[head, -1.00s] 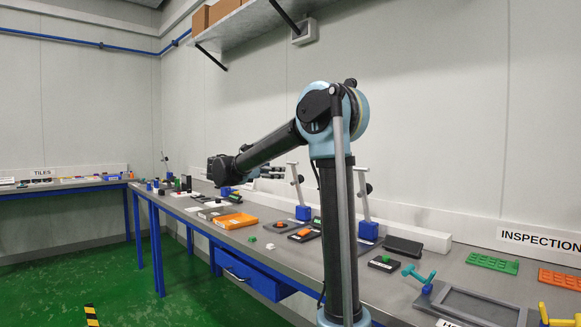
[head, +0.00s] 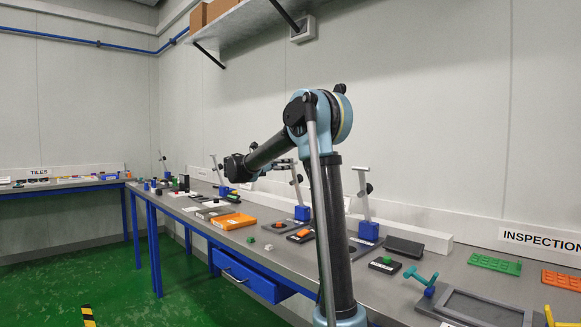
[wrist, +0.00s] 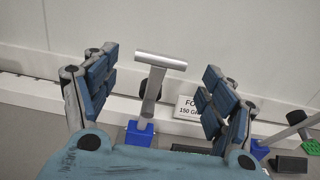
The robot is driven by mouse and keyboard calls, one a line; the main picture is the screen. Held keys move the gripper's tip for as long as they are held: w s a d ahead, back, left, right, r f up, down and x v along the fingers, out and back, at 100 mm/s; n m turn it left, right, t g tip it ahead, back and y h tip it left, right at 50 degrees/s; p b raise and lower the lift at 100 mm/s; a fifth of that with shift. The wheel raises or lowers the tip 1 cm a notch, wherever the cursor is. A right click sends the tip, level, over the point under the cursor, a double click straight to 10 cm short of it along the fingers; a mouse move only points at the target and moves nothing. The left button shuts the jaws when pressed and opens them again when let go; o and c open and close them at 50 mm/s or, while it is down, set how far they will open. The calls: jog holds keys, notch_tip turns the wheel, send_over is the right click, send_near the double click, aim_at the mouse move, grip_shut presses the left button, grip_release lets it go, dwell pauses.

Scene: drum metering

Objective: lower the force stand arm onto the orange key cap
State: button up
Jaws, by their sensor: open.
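The force stand (head: 297,188) in the middle of the bench has an upright, slightly leaning grey arm with a crossbar handle, on a blue base (head: 302,212). The orange key cap (head: 303,232) sits on a dark block in front of it. My gripper (head: 288,163) is open by the handle's height. In the wrist view, the crossbar handle (wrist: 160,61) shows between my two spread fingers, beyond them and touching neither. The stand's blue base (wrist: 139,133) shows below. The orange cap is not visible in the wrist view; my palm covers the lower part.
Another stand (head: 364,195) is to the right, with a green-capped block (head: 384,265) near it. A third stand (head: 221,178) is farther left. A second orange cap (head: 279,225) and an orange tray (head: 231,221) lie left of the middle. A wall ledge runs behind.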

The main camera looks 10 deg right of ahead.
jog(key=shift+x, duration=3.15)
jog(key=shift+c, duration=0.6)
